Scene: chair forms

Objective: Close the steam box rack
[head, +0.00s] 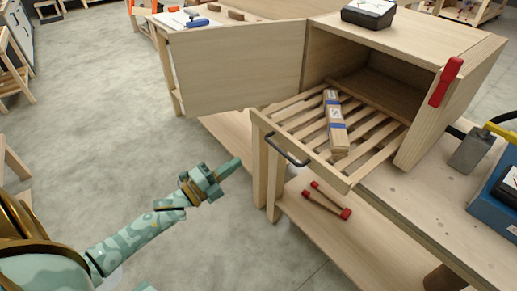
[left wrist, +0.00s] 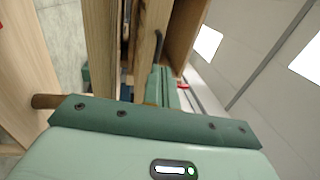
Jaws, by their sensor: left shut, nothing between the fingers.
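The steam box (head: 470,40) is a pale wooden box on a bench, with its door (head: 240,68) swung open to the left. Its slatted rack (head: 372,152) is pulled out of the opening. A dark bar handle (head: 286,151) is on the rack's front board. A bundle of wood strips (head: 337,128) with blue bands lies on the slats. My left gripper (head: 230,167) is shut and empty, left of the handle and apart from it in the head view. The left wrist view shows wooden boards and a dark handle (left wrist: 158,48) beyond the fingers. My right gripper is out of view.
A red-handled clamp or lever (head: 446,82) is at the box's right edge. A black-and-white device (head: 368,13) sits on top. A red-ended tool (head: 327,200) lies on the lower shelf. Grey floor (head: 130,140) is free at the left.

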